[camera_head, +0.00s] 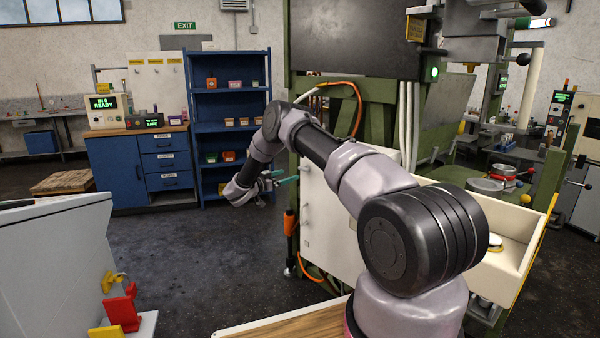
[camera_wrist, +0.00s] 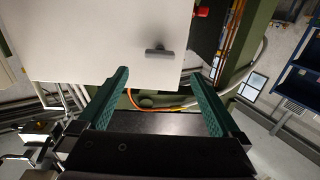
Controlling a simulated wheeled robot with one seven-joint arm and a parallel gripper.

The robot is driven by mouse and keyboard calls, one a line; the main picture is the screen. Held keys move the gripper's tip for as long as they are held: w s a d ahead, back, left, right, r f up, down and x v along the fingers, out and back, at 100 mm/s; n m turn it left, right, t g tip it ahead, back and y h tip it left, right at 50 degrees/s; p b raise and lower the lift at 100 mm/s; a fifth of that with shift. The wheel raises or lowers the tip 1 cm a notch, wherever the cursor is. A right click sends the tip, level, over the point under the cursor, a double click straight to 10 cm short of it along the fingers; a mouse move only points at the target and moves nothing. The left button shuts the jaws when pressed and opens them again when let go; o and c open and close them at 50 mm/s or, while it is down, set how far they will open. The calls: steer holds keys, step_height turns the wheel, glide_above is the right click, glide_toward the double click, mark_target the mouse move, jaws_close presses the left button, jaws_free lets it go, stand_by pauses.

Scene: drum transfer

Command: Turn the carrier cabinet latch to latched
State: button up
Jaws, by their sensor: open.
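The carrier cabinet shows as a white panel (camera_head: 330,215) on the green frame in the head view, and as a pale panel (camera_wrist: 90,35) filling the upper left of the wrist view. A small dark bar handle (camera_wrist: 159,52), which looks like the latch, lies nearly level across that panel near its right edge. My gripper (camera_wrist: 161,75) is open, its two green fingers spread below the handle in the picture, with nothing between them. I cannot tell the distance to the panel. In the head view my gripper (camera_head: 275,178) is beside the panel's left edge, partly hidden by my arm.
An orange hose (camera_head: 325,283) hangs low by the green frame. A blue shelf (camera_head: 228,110) and a blue drawer cabinet (camera_head: 160,165) stand behind. A grey-white casing (camera_head: 55,260) with red and yellow parts is at left. Floor between is clear.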

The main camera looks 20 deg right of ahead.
mark_target(302, 169)
steer(key=x, duration=0.8)
steer(key=shift+d, duration=0.2)
steer(key=c, duration=1.4)
